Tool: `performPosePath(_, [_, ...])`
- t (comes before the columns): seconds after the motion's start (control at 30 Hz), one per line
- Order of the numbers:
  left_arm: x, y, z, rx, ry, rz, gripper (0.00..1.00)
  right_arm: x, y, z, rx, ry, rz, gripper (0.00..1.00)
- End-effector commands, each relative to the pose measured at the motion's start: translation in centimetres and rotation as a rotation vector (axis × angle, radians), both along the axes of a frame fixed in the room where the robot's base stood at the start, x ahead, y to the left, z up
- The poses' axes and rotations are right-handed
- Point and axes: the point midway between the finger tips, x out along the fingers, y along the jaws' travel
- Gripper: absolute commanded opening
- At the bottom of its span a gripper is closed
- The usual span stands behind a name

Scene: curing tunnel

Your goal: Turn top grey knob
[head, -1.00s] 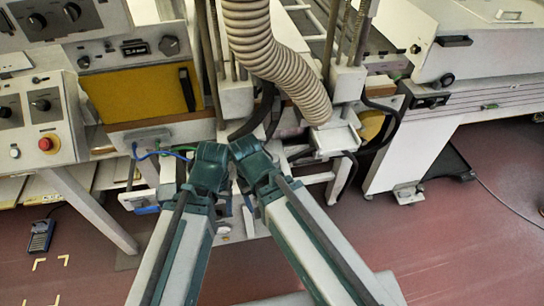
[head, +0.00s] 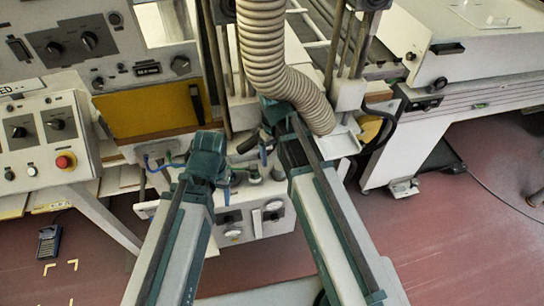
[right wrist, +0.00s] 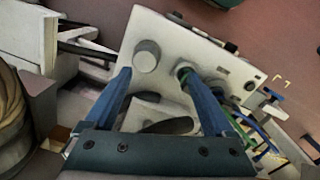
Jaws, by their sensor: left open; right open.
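In the right wrist view a white box panel carries a round grey knob (right wrist: 147,55) near its upper left corner. My right gripper (right wrist: 157,76) has its two blue fingers apart, and the grey knob shows between and beyond their tips; I cannot tell whether they touch it. In the head view the white box (head: 292,222) stands below my arms, with knobs on its front and short fittings on top. My right gripper (head: 268,138) is over its back, largely hidden by its own wrist.
A ribbed hose (head: 262,50) hangs close to my right wrist. A control box (head: 38,145) with a red button and dark knobs is at the left. A yellow panel (head: 150,108) lies behind my left gripper. Blue and green cables run beside the white box.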

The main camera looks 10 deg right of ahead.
Motion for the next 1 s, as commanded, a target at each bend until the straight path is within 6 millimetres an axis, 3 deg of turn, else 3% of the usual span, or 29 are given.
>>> performPosePath(0.03, [0.0, 0.0, 1.3, 0.0, 0.0, -0.001, 0.65, 1.2, -1.0, 1.3, 0.006, -0.003, -0.003, 0.89])
performPosePath(0.1, [0.0, 0.0, 1.7, 0.0, 0.0, -0.001, 0.65, 1.8, -1.8, 1.7, 0.013, -0.006, 0.002, 0.89])
performPosePath(0.47, [0.0, 0.0, 1.5, 0.0, 0.0, -0.001, 0.65, 2.3, -2.5, 1.5, 0.018, -0.01, 0.009, 0.89])
performPosePath(0.67, [0.0, 0.0, 0.2, 0.0, 0.0, 0.0, 0.65, 2.3, -2.5, 0.2, 0.018, -0.009, 0.009, 0.89])
performPosePath(1.0, [0.0, 0.0, -4.3, 0.0, 0.0, 0.0, 0.65, 2.3, -2.5, -4.3, 0.018, -0.009, 0.008, 0.89])
